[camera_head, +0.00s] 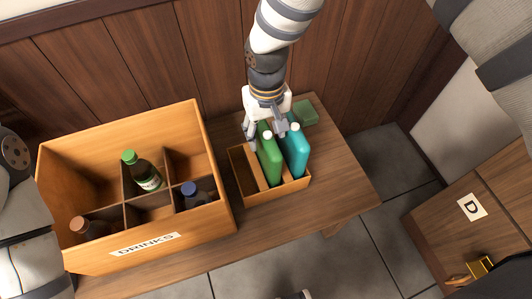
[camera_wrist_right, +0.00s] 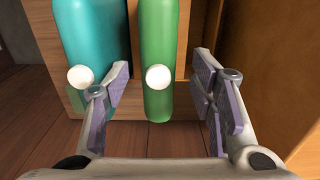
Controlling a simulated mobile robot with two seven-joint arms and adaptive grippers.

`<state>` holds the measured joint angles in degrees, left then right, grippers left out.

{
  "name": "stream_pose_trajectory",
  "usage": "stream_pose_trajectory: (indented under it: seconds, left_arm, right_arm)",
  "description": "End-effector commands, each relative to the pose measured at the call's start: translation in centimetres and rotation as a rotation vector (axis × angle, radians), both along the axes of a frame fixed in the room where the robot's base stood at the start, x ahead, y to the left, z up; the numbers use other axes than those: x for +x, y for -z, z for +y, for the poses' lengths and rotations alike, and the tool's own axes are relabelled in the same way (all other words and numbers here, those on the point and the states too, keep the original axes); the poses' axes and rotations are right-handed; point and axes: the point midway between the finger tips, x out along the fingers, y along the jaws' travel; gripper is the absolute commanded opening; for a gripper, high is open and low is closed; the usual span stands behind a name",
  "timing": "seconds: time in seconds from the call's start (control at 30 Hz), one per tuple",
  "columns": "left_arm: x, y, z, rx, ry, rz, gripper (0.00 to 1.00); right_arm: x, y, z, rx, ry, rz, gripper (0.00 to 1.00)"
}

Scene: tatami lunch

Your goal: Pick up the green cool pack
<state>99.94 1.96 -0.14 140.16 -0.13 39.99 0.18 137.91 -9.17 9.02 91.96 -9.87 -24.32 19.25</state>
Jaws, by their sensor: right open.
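The green cool pack (camera_head: 269,160) stands upright in a small wooden box (camera_head: 275,195), with its white cap up. My right gripper (camera_head: 266,134) is over the box, at the pack's top end. In the right wrist view the green pack (camera_wrist_right: 157,50) lies between the two spread fingers (camera_wrist_right: 160,95), with a gap on each side. The gripper is open and holds nothing. A teal cool pack (camera_head: 296,152) stands just right of the green one. A small grey part at the bottom edge of the head view may be my left gripper.
A large divided drinks crate (camera_head: 205,150) with several bottles stands left of the small box. A flat green block (camera_head: 304,113) lies behind it. The wooden table (camera_head: 345,180) is bare to the right. A panelled wall (camera_head: 130,60) rises behind.

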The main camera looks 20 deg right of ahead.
Motion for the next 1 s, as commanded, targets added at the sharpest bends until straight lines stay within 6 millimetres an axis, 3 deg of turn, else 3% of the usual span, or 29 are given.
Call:
stream_pose_trajectory:
  seconds: [0.23, 0.5, 0.73, 1.0]
  left_arm:
    - [-0.4, 0.5, 0.0, 0.0, 0.001, 0.014, 0.31]
    - [-0.4, 0.5, 0.0, 0.0, 0.001, 0.014, 0.31]
    - [-0.4, 0.5, 0.0, 0.0, 0.001, 0.014, 0.31]
    - [-0.4, 0.5, 0.0, 0.0, 0.001, 0.014, 0.31]
  right_arm:
    - [-0.4, 4.6, -0.1, -0.001, -0.001, 0.004, 0.51]
    - [-0.3, 5.0, -0.1, -0.001, -0.001, 0.0, 0.51]
    - [-0.3, 5.0, -0.1, -0.001, 0.0, 0.0, 0.0]
    - [-0.2, 4.9, -0.1, 0.0, 0.0, -0.001, 0.0]
